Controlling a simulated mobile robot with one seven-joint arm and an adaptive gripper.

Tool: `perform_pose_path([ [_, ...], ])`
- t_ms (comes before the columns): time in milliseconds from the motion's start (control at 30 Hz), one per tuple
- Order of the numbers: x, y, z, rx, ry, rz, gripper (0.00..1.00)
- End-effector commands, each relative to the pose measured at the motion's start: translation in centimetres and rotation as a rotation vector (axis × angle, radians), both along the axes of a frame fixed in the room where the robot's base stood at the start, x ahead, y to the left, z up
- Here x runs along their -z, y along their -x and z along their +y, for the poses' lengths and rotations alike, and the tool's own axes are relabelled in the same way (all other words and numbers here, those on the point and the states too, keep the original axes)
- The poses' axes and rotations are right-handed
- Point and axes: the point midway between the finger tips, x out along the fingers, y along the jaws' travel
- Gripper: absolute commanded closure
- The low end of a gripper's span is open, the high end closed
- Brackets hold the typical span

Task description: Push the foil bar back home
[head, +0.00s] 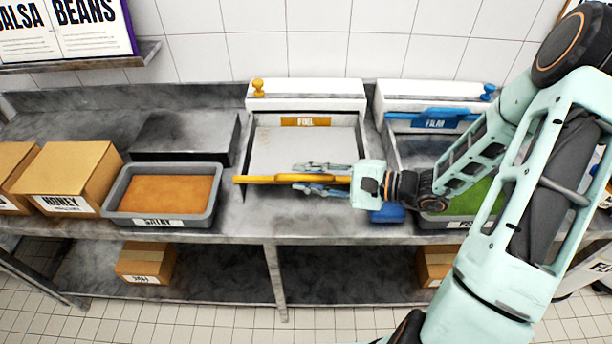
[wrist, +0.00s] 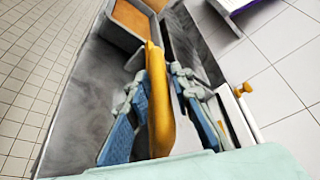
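The foil bar (head: 265,180) is a long yellow bar lying across the front end of the dispenser labelled FOIL (head: 305,121), away from the white housing at the back. My gripper (head: 320,177) comes from the right, with one finger behind the bar and one in front of it. In the wrist view the yellow bar (wrist: 158,95) runs between the blue finger pads of my gripper (wrist: 160,112). Gaps show on both sides, so the gripper looks open around it. The bar's right end is hidden behind my gripper in the head view.
A blue bar (head: 440,114) sits at the back of the FILM dispenser to the right. A grey tub with orange contents (head: 214,190) stands left of the foil dispenser, near the bar's left end. A yellow knob (head: 258,87) tops the foil housing.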

Motion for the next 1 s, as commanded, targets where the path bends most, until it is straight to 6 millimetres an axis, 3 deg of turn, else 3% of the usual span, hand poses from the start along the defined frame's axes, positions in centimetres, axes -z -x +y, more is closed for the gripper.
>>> perform_pose_path([
  [167,0.0,0.0,0.0,0.0,0.0,0.0,1.0],
  [500,0.0,0.0,0.0,0.0,0.0,0.0,1.0],
  [667,0.1,-1.0,-0.1,-0.001,0.001,-0.003,1.0],
  [867,0.4,-5.0,-0.1,-0.002,0.001,-0.007,1.0],
  [1000,0.5,-9.2,-0.3,-0.001,0.001,-0.008,1.0],
])
